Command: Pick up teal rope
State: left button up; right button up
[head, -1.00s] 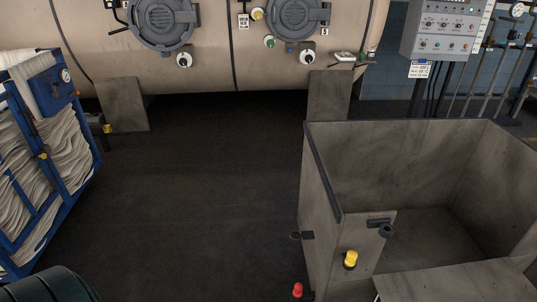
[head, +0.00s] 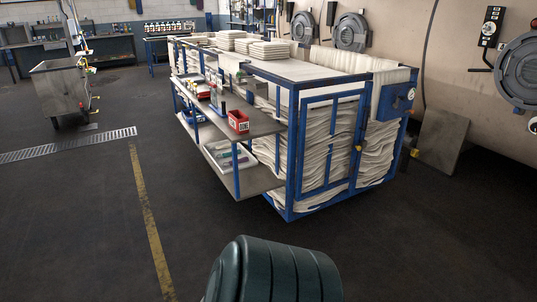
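A dark teal, rounded and ribbed thing (head: 278,272) rises from the bottom edge in the head view, a little right of the middle. Its surface has several smooth bands running side by side. Its lower part is cut off by the frame, so I cannot tell whether it is the teal rope or what it rests on. No other teal rope shows. Neither of my grippers is in view.
A blue-framed trolley (head: 289,180) full of folded white cloth stands ahead, with side shelves (head: 262,122) holding a red bin (head: 238,121). A steel tub (head: 60,88) stands far left. A tan vessel (head: 455,60) is at right.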

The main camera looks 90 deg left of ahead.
aim_at(226, 156)
jog(key=u, duration=3.1)
